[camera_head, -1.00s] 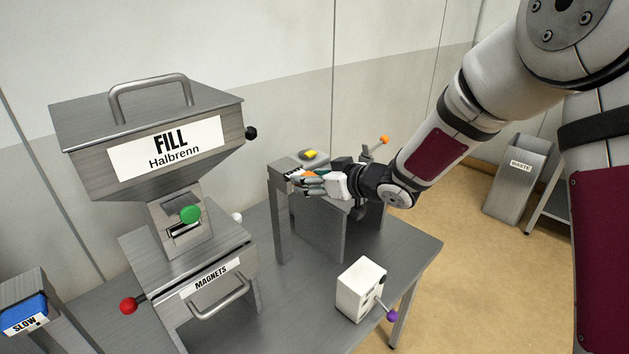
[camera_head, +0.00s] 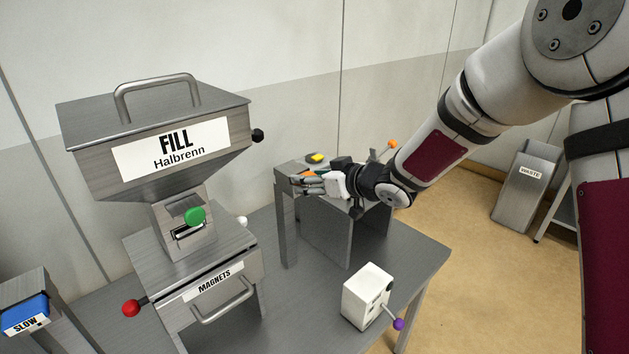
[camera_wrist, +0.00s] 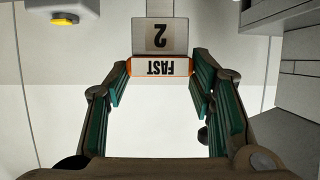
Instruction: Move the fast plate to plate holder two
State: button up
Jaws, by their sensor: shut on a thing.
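The fast plate (camera_wrist: 161,67) shows in the wrist view as a white label with orange edges, its word FAST upside down. My gripper (camera_wrist: 160,75) is shut on it, with the green-padded fingers at its two ends. A grey block marked 2 (camera_wrist: 159,38), plate holder two by its number, is directly beyond the plate; I cannot tell whether they touch. In the head view my gripper (camera_head: 306,184) is at the front edge of the raised grey stand (camera_head: 287,168), and only a little of the plate's orange shows there.
A yellow button (camera_head: 315,158) and an orange-knobbed lever (camera_head: 392,145) are by the stand. The FILL hopper (camera_head: 170,140) stands left. A blue SLOW plate (camera_head: 25,315) is at lower left. A white box with a purple knob (camera_head: 366,295) stands in front.

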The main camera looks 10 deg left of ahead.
jog(key=o, duration=1.6)
jog(key=shift+o, duration=0.2)
jog(key=v, duration=1.2)
jog(key=shift+r, duration=0.15)
